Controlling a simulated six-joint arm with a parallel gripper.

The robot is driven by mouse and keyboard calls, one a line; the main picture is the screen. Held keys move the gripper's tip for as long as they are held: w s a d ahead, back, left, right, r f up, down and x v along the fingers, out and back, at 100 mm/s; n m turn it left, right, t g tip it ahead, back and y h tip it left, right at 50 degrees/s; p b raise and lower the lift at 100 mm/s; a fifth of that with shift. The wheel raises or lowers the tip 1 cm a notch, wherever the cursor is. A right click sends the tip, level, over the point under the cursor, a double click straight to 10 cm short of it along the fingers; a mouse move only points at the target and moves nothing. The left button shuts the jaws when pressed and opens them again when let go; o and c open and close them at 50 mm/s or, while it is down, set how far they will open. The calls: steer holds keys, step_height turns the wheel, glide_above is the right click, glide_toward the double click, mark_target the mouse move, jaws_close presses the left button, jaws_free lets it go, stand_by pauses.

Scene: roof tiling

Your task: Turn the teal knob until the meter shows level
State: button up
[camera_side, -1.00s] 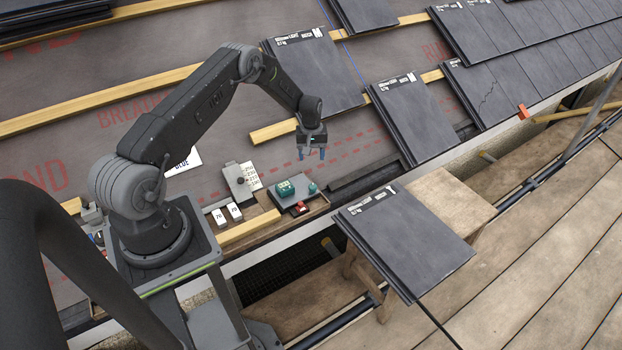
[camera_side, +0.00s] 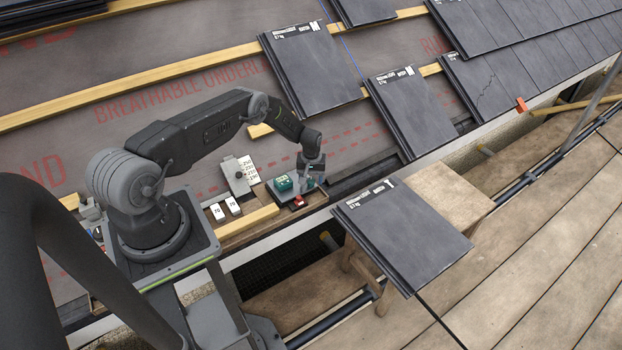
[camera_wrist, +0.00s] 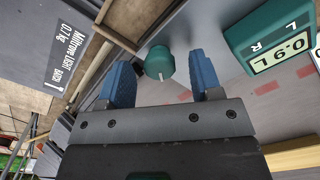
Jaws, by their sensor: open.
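My gripper (camera_wrist: 161,78) is open, with one blue finger on either side of the knob and a visible gap to each. The teal meter (camera_wrist: 270,42) beside it has a pale display that reads 0.9 L, with the letters L and R above. In the side view the meter (camera_side: 284,183) sits left of my gripper (camera_side: 314,181), which is low over the plate and largely hides the knob.
A red part (camera_side: 299,203) sits at the plate's front edge. White labelled blocks (camera_side: 225,208) and a grey device with a label list (camera_side: 237,175) lie to the left. A slate stack (camera_side: 402,230) on a wooden stand is at the right, close to the plate.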

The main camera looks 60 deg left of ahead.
steer(key=shift+f, duration=0.2)
steer(key=c, duration=0.9)
steer(key=m, duration=0.5)
steer(key=shift+m, duration=0.3)
steer(key=m, duration=0.4)
steer(key=shift+f+m, duration=0.1)
steer(key=shift+m, duration=0.2)
stand_by(0.4)
